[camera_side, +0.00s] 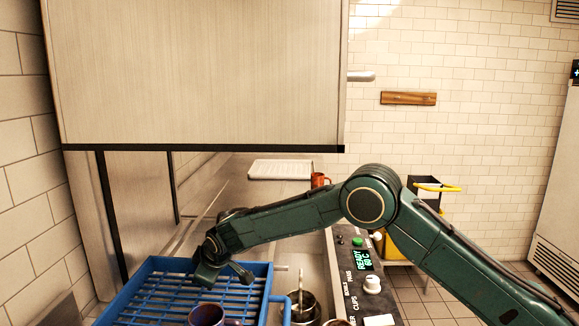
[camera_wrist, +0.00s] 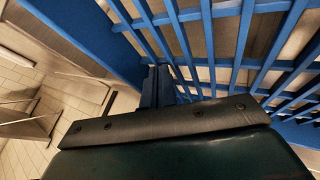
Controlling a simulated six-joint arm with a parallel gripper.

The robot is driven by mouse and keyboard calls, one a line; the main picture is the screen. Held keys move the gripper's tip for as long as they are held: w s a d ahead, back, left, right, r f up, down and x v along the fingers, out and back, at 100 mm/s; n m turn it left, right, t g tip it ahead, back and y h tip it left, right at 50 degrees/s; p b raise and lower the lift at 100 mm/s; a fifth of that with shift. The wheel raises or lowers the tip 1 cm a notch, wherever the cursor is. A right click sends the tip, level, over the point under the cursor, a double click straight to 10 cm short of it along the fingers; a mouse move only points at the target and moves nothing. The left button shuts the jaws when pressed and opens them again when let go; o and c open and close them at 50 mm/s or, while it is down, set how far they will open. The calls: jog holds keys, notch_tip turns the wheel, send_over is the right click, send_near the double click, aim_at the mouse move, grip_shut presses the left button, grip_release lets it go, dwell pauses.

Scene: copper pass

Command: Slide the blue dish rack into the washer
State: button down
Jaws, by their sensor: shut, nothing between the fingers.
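The blue dish rack (camera_side: 262,271) sits at the lower left in the side view, on the counter in front of the washer, and its lower part is cut off by the frame. A dark mug (camera_side: 207,315) stands in it. My gripper (camera_side: 228,277) is shut and empty, low over the rack near its far side. In the wrist view the rack's slats (camera_wrist: 205,40) fill the upper right, and my gripper's fingers (camera_wrist: 158,85) are together close to the rack's blue wall. I cannot tell whether they touch it. The washer's raised metal hood (camera_side: 195,75) hangs above.
A control panel (camera_side: 362,270) reading READY stands right of the rack. Metal pots (camera_side: 303,306) sit between them. The track beyond the rack looks clear.

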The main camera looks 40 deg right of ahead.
jog(key=shift+w+d, duration=0.9)
jog(key=w+d, duration=0.9)
jog(key=shift+w+d, duration=0.25)
jog(key=shift+d, duration=0.1)
dwell(0.5)
jog(key=s+a+r, duration=0.3)
jog(key=s+r, duration=0.5)
jog(key=shift+s+a, duration=0.35)
jog(key=shift+s, duration=0.05)
dwell(0.8)
